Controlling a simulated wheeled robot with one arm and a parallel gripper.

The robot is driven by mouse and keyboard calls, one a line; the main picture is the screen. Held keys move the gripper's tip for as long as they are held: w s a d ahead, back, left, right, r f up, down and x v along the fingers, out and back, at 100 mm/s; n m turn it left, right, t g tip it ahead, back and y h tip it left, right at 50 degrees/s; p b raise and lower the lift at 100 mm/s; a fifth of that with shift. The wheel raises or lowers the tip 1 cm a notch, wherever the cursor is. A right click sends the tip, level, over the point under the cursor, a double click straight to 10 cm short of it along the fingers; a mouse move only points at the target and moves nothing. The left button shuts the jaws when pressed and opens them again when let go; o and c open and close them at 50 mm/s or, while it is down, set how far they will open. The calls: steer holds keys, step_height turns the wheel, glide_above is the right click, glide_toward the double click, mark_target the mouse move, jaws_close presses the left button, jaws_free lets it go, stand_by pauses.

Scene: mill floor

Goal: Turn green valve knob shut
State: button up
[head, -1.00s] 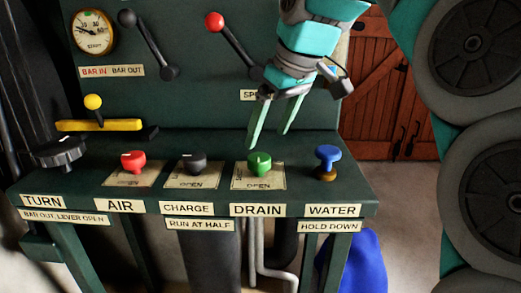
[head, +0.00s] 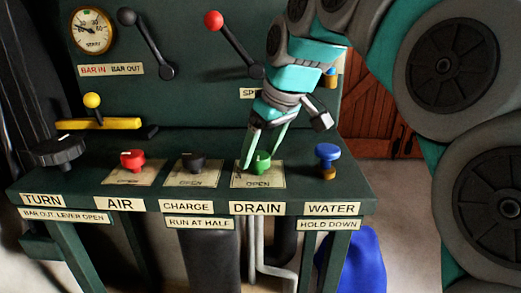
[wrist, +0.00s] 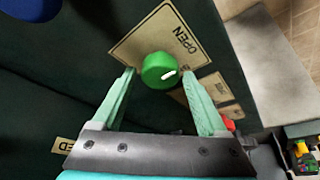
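The green valve knob (head: 261,163) stands on its cream plate marked OPEN (head: 278,180), above the DRAIN label (head: 257,208). My gripper (head: 262,155) has come down over it, with one finger to its left and the other behind it. In the wrist view the green knob (wrist: 161,70) lies between the open fingertips (wrist: 163,82), with a gap on the left side; contact on the right cannot be told. A white mark on the knob points right, toward the right fingertip and beside the word OPEN.
The blue WATER knob (head: 326,156) stands close on the right, and the black CHARGE knob (head: 193,163) on the left. The red AIR knob (head: 132,161) is farther left. A red-topped lever (head: 214,21) rises from the panel behind.

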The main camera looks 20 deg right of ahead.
steer(key=c, duration=1.1)
steer(key=m+h, duration=0.1)
steer(key=m, duration=0.2)
steer(key=shift+s+m, duration=0.1)
steer(key=shift+m, duration=0.3)
steer(key=m+h, duration=0.1)
steer(key=m, duration=0.1)
steer(key=m+h, duration=0.1)
steer(key=m, duration=0.2)
steer(key=shift+a+h, duration=0.2)
steer(key=shift+h, duration=0.1)
steer(key=m+h+p, duration=0.1)
steer(key=m, duration=0.3)
steer(key=shift+a, duration=0.1)
steer(key=shift+w+a+m+g+h+p, duration=0.1)
steer(key=shift+m+g+h+p, duration=0.3)
steer(key=shift+m, duration=0.9)
steer(key=shift+w+m+g+h+p, duration=0.1)
steer(key=shift+m+g+h+p, duration=0.3)
steer(key=shift+m, duration=0.9)
